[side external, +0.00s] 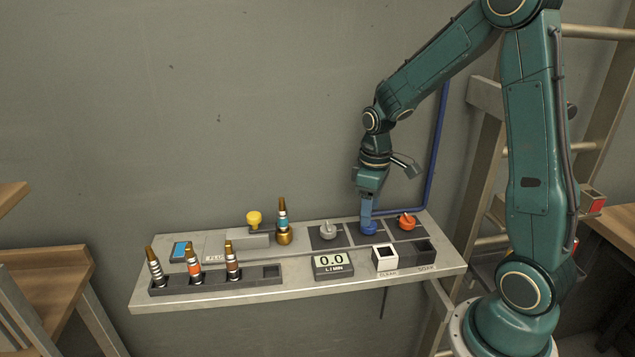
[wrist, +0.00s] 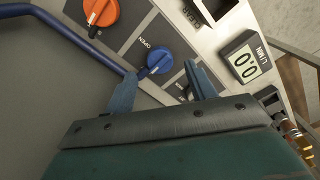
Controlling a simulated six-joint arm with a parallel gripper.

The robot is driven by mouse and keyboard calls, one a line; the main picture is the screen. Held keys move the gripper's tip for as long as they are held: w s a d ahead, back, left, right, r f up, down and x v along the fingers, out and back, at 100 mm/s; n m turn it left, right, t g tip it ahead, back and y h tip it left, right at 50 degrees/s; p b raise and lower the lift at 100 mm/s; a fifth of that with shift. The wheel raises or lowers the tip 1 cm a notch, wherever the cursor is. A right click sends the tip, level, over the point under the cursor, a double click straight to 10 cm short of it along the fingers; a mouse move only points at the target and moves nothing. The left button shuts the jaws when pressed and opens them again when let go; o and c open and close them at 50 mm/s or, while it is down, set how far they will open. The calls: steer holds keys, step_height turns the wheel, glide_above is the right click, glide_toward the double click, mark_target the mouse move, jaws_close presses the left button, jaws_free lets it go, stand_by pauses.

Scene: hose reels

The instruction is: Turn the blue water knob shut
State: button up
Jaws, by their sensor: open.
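The blue water knob (side external: 369,228) sits on a dark plate on the grey shelf, between a grey knob and an orange knob. In the wrist view the blue knob (wrist: 159,61) shows its pointer bar, with the word OPEN printed beside it. My gripper (side external: 367,212) is just above the blue knob in the side view and hides part of it. In the wrist view my gripper (wrist: 163,88) is open, with one finger on each side below the knob and nothing between them. I cannot tell whether a finger touches the knob.
The orange knob (side external: 407,222) and grey knob (side external: 328,231) stand close on either side. A display (side external: 333,265) reads 0.0 L/MIN. A white box (side external: 385,258) and a nozzle rack (side external: 215,281) stand along the front. A blue pipe (side external: 434,150) runs down the wall behind.

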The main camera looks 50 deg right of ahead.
step_height(320, 180, up, 10)
steer(key=shift+r, duration=0.2)
stand_by(0.5)
steer(key=s+a+r+m+t, duration=0.1)
steer(key=s+a+r+t, duration=0.1)
steer(key=s+a, duration=0.4)
steer(key=s+a+r+m+t, duration=0.1)
steer(key=s+a+r+t, duration=0.2)
steer(key=s+a, duration=0.3)
steer(key=s, duration=0.2)
steer(key=shift+s+a+r+t, duration=0.25)
steer(key=shift+s+a+t, duration=0.05)
